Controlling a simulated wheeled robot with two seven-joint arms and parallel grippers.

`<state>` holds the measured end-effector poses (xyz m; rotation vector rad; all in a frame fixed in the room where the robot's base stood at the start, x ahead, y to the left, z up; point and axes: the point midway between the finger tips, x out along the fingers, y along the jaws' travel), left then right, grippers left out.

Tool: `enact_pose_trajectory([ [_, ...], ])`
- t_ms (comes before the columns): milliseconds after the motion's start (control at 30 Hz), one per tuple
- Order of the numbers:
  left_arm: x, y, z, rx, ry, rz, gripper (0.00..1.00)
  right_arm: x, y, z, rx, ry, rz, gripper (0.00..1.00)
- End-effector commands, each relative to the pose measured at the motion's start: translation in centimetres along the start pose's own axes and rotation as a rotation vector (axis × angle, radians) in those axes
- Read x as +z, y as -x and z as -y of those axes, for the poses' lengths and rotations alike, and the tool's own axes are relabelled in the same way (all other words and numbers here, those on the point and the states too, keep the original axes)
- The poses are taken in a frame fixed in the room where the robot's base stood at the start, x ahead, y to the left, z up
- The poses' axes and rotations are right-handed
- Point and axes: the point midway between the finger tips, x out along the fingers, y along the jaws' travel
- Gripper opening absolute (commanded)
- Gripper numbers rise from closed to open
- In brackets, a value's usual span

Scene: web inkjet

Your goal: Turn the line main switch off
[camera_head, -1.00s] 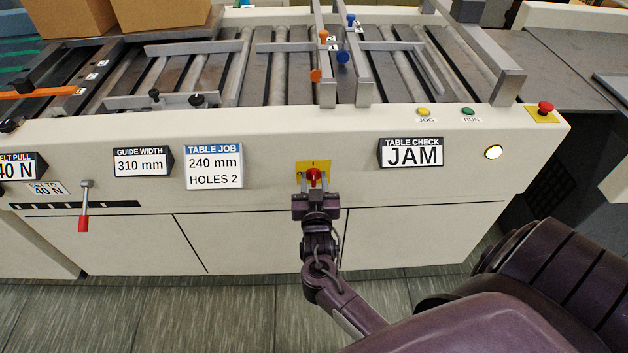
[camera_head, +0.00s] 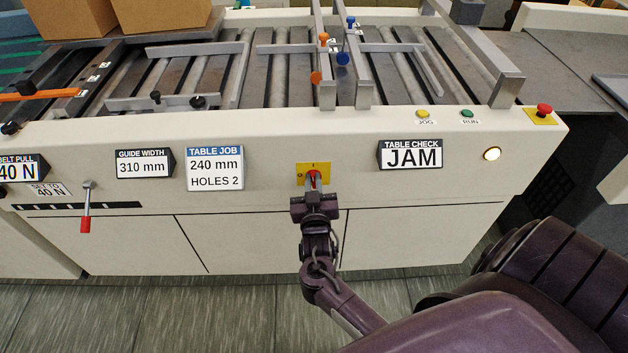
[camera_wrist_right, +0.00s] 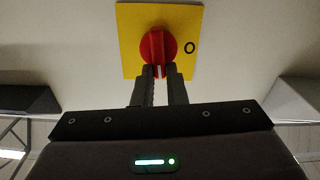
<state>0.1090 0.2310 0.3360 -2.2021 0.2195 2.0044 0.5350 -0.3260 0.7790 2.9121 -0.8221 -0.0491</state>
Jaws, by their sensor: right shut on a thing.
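The line main switch is a red rotary knob (camera_head: 314,178) on a yellow plate (camera_head: 303,172), on the machine's pale front panel. The plate has an I mark at its top and an O at its left in the head view. In the right wrist view the red knob (camera_wrist_right: 157,45) shows a white mark at the fingertips, and the O lies to its right. My right gripper (camera_head: 314,186) is shut on the knob; its fingers (camera_wrist_right: 158,74) pinch the knob's grip from both sides. The fingers hide part of the knob. My left gripper is not in view.
The JAM sign (camera_head: 411,154), TABLE JOB card (camera_head: 214,167) and a lit round lamp (camera_head: 492,154) are on the same panel. A red-tipped lever (camera_head: 86,210) hangs at left. Yellow (camera_head: 423,114) and green (camera_head: 467,114) buttons and a red stop button (camera_head: 544,109) sit above.

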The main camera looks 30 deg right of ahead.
Motion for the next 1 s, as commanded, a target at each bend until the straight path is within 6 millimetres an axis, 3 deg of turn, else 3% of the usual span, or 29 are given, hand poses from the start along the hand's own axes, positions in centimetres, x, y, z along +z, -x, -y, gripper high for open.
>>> enact_pose_trajectory([
  [400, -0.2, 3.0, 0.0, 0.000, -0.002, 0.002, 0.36, -0.2, 0.0, 0.7, -0.001, 0.372, 0.001, 0.00],
  [1000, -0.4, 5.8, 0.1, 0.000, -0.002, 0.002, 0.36, 0.6, 0.0, 1.6, -0.002, 0.942, -0.001, 0.00],
])
